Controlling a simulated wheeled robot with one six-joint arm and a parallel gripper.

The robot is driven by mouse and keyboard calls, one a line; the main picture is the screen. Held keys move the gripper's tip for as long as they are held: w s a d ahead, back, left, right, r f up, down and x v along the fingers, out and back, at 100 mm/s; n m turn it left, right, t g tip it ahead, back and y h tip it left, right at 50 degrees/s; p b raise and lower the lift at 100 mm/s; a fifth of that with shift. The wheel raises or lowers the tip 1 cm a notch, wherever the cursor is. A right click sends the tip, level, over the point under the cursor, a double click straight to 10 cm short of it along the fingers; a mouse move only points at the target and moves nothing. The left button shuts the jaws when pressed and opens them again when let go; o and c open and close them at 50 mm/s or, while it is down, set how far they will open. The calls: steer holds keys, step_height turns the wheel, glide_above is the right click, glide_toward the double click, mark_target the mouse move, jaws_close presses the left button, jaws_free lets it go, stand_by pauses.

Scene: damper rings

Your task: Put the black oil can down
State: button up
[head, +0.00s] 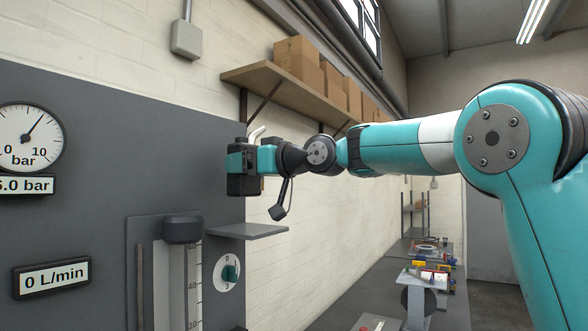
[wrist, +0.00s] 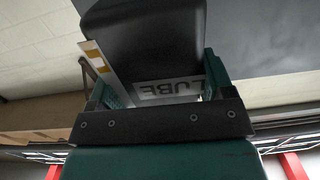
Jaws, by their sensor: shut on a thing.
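The black oil can (head: 240,187) is held in my gripper (head: 240,161) in front of the dark grey panel. A pale spout shows at its top in the head view. In the wrist view the can (wrist: 145,45) fills the space between the teal fingers (wrist: 163,88), with a white label lettered LUBE facing the palm. The can is in the air, above a small grey shelf (head: 246,231) on the panel, with a visible gap between them. The far side of the can is hidden.
A flow meter tube with a dark cap (head: 182,230) stands left of the small shelf, and a teal dial knob (head: 230,273) is below it. A pressure gauge (head: 27,138) is at far left. A wooden wall shelf (head: 262,78) holds boxes behind. The small shelf's top looks clear.

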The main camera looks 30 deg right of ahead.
mark_target(258, 195)
steer(key=shift+w+d, duration=0.35)
steer(key=shift+d, duration=0.2)
steer(key=shift+d, duration=0.2)
steer(key=shift+s, duration=0.1)
step_height(258, 195, down, 5)
steer(key=b, duration=0.5)
steer(key=shift+f+b, duration=0.75)
steer(key=shift+b, duration=0.25)
steer(key=shift+f, duration=0.2)
steer(key=o, duration=1.1)
